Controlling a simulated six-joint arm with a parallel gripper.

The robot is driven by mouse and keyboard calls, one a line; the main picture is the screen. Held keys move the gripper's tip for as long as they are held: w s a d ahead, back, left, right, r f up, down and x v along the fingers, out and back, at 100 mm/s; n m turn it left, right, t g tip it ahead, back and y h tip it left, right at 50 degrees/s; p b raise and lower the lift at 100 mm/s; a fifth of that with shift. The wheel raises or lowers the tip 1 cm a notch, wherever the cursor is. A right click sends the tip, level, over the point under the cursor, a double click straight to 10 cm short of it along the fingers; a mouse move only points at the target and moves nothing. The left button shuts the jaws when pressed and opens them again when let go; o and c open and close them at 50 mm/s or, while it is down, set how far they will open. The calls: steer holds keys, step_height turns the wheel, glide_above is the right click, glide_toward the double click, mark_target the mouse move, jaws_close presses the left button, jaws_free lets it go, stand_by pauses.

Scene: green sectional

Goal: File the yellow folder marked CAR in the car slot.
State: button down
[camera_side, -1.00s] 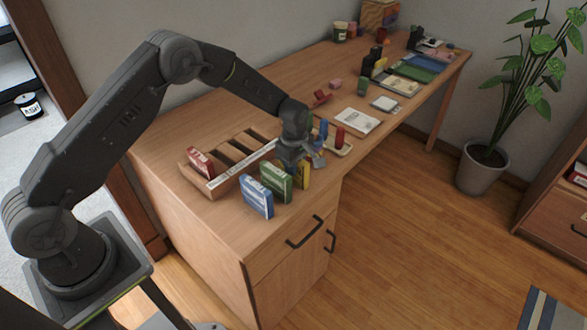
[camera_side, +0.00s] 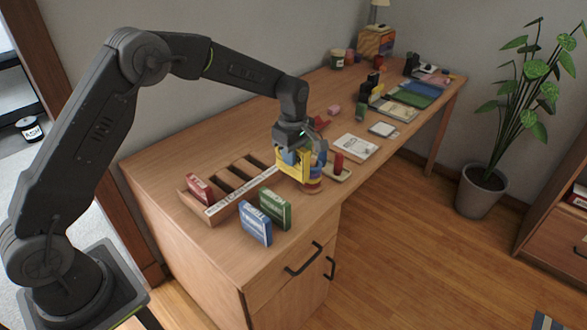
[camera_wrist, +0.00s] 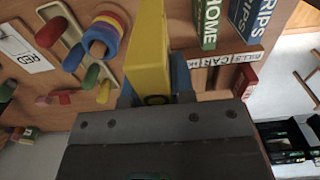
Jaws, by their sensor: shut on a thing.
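My gripper (camera_side: 290,150) is shut on the yellow folder (camera_side: 292,164) and holds it raised above the desk, beside the right end of the wooden rack. In the wrist view the yellow folder (camera_wrist: 149,45) stands between the blue fingertips (camera_wrist: 155,75); its marking cannot be read. The slotted rack (camera_side: 213,207) has a white label strip along its front.
A blue folder (camera_side: 256,223), TRIPS, and a green folder (camera_side: 275,208), HOME, stand in front of the rack. A ring stacker (camera_side: 312,182) and a tray with a red peg (camera_side: 339,164) stand close to the right. A white card (camera_side: 355,146) lies beyond.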

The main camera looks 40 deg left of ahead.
step_height(320, 180, up, 3)
steer(key=shift+a+r, duration=0.1)
steer(key=shift+r, duration=0.05)
steer(key=s+a, duration=0.5)
steer(key=a, duration=0.5)
steer(key=s+a, duration=0.6)
steer(key=a, duration=0.3)
steer(key=shift+w+d+f, duration=0.1)
steer(key=shift+w+f, duration=0.05)
steer(key=shift+f, duration=3.55)
steer(key=shift+w+f, duration=0.1)
steer(key=shift+f, duration=3.55)
steer(key=c, duration=0.9)
jaws_free()
